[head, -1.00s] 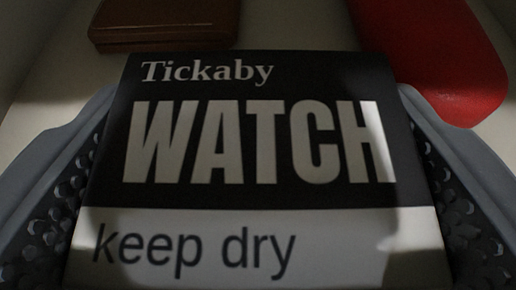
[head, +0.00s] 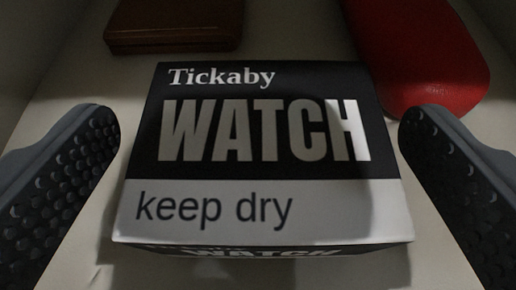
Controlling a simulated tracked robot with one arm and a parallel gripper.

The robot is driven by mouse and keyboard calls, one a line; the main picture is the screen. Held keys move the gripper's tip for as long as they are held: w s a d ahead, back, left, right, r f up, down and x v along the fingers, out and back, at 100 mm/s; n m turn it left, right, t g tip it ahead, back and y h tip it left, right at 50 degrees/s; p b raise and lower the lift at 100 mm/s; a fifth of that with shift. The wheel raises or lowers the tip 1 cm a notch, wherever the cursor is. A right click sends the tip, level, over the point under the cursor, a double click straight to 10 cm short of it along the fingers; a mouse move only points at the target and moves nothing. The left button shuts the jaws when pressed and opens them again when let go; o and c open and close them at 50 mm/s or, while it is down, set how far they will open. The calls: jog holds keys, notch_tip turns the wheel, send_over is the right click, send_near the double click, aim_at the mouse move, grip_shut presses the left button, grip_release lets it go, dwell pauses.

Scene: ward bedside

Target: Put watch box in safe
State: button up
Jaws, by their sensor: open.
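The watch box (head: 265,150) is black and white, labelled "Tickaby WATCH keep dry". It lies flat on a pale surface (head: 80,255) in the middle of the head view, with its front face just showing. My gripper (head: 258,145) is open, one dark studded finger to the left of the box and one to the right. A gap shows between each finger and the box, so neither touches it. The pale surface has walls at its sides; I cannot tell from this view whether it is the inside of the safe.
A brown case (head: 172,26) lies behind the box at the back left. A red rounded case (head: 420,55) lies at the back right, close to the box's far right corner. Dim walls rise at the left and right. Bare surface shows in front of the box.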

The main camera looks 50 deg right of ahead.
jog(key=p+v, duration=0.2)
jog(key=v, duration=0.8)
jog(key=shift+s, duration=0.1)
